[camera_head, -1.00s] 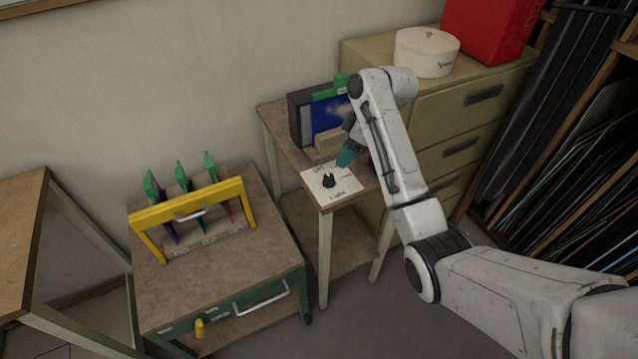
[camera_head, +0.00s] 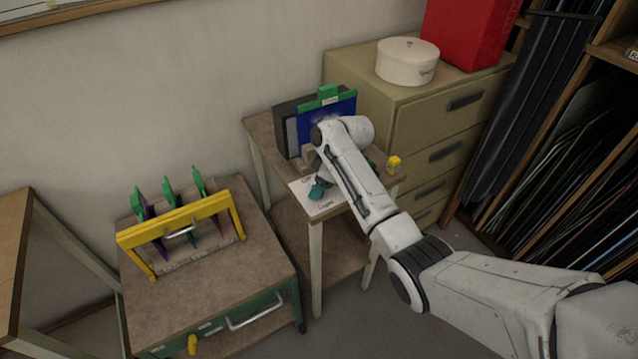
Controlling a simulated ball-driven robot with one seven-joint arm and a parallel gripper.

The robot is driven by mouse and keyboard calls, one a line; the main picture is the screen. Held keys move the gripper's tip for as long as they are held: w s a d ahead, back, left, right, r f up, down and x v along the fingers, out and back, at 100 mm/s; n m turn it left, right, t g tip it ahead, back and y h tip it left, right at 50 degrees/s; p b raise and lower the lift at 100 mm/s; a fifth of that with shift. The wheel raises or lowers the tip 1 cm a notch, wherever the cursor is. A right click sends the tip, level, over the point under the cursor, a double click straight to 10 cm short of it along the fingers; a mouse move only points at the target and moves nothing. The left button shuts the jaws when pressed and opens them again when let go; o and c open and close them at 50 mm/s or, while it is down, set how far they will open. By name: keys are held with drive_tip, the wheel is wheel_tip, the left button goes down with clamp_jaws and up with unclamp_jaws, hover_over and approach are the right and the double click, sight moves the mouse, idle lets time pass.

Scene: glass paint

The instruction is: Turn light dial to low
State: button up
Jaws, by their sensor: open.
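A white card (camera_head: 327,207) with printed words lies at the front of the small side table (camera_head: 259,125). The black light dial on this card is hidden behind my gripper now. My gripper (camera_head: 318,189) is low over the card, at the dial's place, with a teal fingertip showing. My arm covers part of the gripper, and I cannot tell whether it touches the dial. The jaws are open. The dial's setting cannot be read.
A dark box with a blue, green-topped panel (camera_head: 328,97) stands behind the card. A small yellow-topped item (camera_head: 394,164) is at the table's right edge. Drawers (camera_head: 440,110) stand right. A yellow-framed rack (camera_head: 185,220) is on the left cabinet.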

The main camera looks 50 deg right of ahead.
drive_tip(key=shift+c, duration=0.4)
drive_tip(key=c, duration=1)
drive_tip(key=shift+o, duration=0.2)
drive_tip(key=m+p, duration=0.1)
drive_tip(key=m, duration=0.1)
drive_tip(key=m+h+p, duration=0.1)
drive_tip(key=shift+a+r+m+t, duration=0.1)
drive_tip(key=shift+a+m+t, duration=0.05)
drive_tip(key=shift+m+t, duration=0.2)
drive_tip(key=m+h+p, duration=0.1)
drive_tip(key=m+h, duration=0.1)
drive_tip(key=m, duration=0.3)
drive_tip(key=shift+a+p, duration=0.1)
drive_tip(key=shift+p, duration=0.25)
